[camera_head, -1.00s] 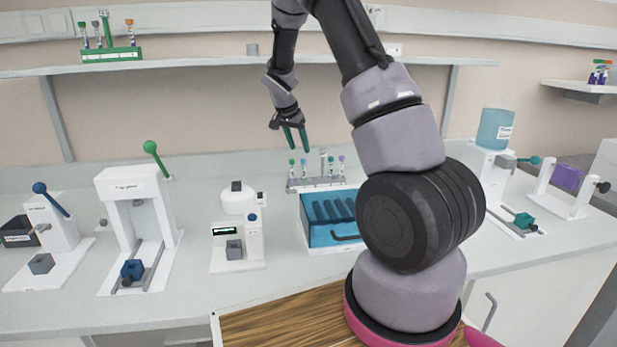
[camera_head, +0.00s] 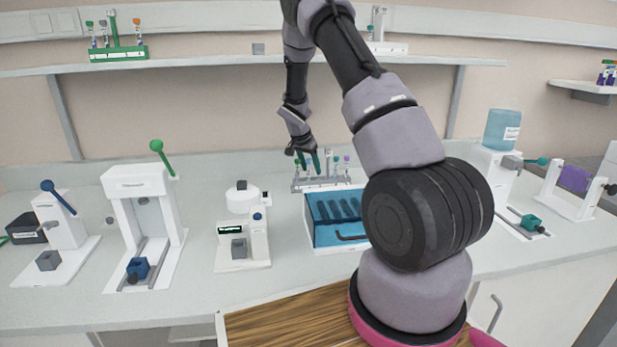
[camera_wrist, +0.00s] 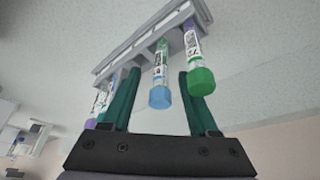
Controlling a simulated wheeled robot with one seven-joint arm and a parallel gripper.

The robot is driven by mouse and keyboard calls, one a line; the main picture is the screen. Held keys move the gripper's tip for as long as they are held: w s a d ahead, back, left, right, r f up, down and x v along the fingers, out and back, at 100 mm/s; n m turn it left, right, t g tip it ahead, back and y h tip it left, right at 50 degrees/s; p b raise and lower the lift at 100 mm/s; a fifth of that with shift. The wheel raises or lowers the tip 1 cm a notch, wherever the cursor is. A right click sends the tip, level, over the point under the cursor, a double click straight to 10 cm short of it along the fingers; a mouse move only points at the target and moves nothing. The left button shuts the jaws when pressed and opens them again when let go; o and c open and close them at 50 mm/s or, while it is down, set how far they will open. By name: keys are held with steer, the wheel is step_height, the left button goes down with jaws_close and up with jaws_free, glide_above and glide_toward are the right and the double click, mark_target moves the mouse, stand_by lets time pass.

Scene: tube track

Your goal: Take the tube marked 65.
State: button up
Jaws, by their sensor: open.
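My gripper (camera_head: 308,163) is open, its green fingers pointing down at a grey tube rack (camera_head: 325,187) on the bench. In the wrist view my gripper (camera_wrist: 160,74) has a blue-capped tube (camera_wrist: 160,88) showing between its two fingers, with space on both sides. A green-capped tube (camera_wrist: 201,78) shows just outside the right finger. Purple-capped tubes at the left are partly hidden by the left finger. The tubes stand in the rack (camera_wrist: 125,48). Their labels carry marks too small to read, so I cannot tell which is 65.
A blue tray (camera_head: 325,238) lies just in front of the rack. White devices (camera_head: 140,187) with levers stand to the left, and a water-tank device (camera_head: 502,130) to the right. A green tube rack (camera_head: 118,53) with several tubes is on the shelf above.

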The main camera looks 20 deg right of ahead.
jaws_close()
steer(key=shift+r, duration=0.15)
steer(key=shift+r, duration=0.3)
step_height(320, 180, up, 6)
steer(key=r, duration=0.1)
steer(key=s+a, duration=1)
steer(key=a, duration=0.5)
steer(key=shift+f, duration=0.45)
